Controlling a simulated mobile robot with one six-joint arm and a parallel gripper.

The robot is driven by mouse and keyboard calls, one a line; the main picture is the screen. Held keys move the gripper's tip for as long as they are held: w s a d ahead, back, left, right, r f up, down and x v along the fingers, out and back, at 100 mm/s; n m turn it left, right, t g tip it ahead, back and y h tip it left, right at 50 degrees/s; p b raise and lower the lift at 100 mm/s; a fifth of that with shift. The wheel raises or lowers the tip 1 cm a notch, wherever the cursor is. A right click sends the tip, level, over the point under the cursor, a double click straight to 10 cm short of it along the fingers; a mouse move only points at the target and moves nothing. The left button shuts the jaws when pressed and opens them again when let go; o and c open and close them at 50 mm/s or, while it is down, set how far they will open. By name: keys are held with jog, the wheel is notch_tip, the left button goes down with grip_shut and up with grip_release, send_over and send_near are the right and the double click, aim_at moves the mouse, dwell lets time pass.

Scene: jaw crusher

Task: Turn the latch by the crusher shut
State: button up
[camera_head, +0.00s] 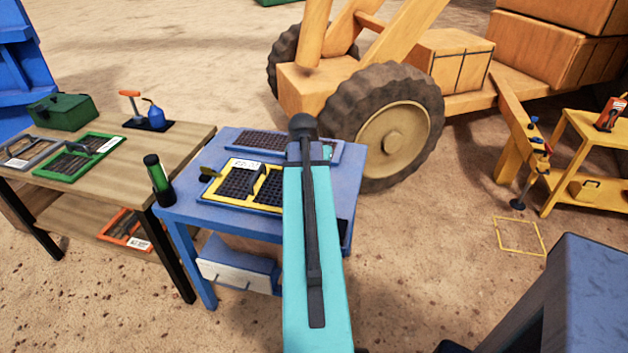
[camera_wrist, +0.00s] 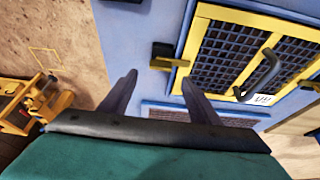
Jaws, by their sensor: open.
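A small latch (camera_wrist: 163,56), with a dark bar and a yellow tab, sits on the blue table beside the yellow-framed mesh panel (camera_wrist: 196,38). Its tab reaches toward the frame; I cannot tell whether it overlaps it. My gripper (camera_wrist: 160,88) is open and empty, with the latch showing just past and between its fingertips; contact is not visible. In the head view the yellow-framed panel (camera_head: 209,191) lies on the blue table (camera_head: 178,212), and my arm hides this latch and the fingers.
The panel has a raised black handle (camera_wrist: 262,74). A dark green bottle (camera_head: 159,180) stands at the table's left edge, next to a wooden workbench (camera_head: 150,145). A large wheel (camera_head: 392,130) stands close behind. Open ground lies right of the table.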

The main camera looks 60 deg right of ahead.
jog(key=v, duration=0.6)
jog(key=shift+r+b, duration=0.25)
jog(key=shift+b, duration=0.1)
jog(key=shift+s+a+r, duration=0.1)
